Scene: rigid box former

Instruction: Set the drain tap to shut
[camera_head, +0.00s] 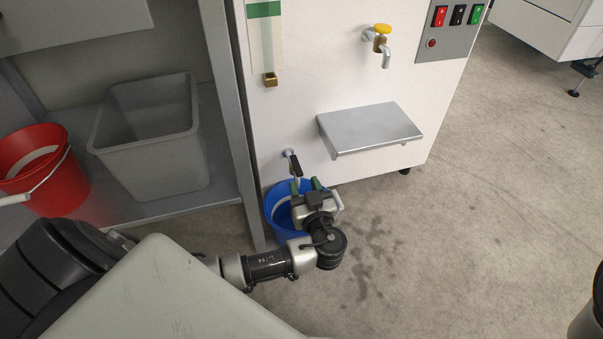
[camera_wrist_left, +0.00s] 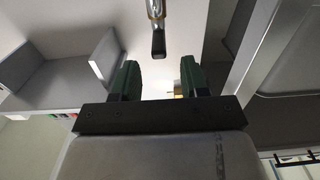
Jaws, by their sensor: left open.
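The drain tap (camera_head: 295,165) sits low on the front of the white machine, with a metal body and a black lever. The tap also shows in the left wrist view (camera_wrist_left: 157,38), with its black end pointing towards the gap between my fingers. My left gripper (camera_head: 307,185) is open, with green finger pads, close in front of the tap and above the blue bucket. In the left wrist view the gripper (camera_wrist_left: 159,78) has nothing between its fingers; the tap appears just beyond the fingertips, apart from them. My right gripper is out of view.
A blue bucket (camera_head: 274,207) stands under the drain tap, partly hidden by my gripper. A metal shelf (camera_head: 370,127) juts out above right. A yellow-handled tap (camera_head: 382,45) is higher up. A grey bin (camera_head: 155,140) and red bucket (camera_head: 60,180) stand left.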

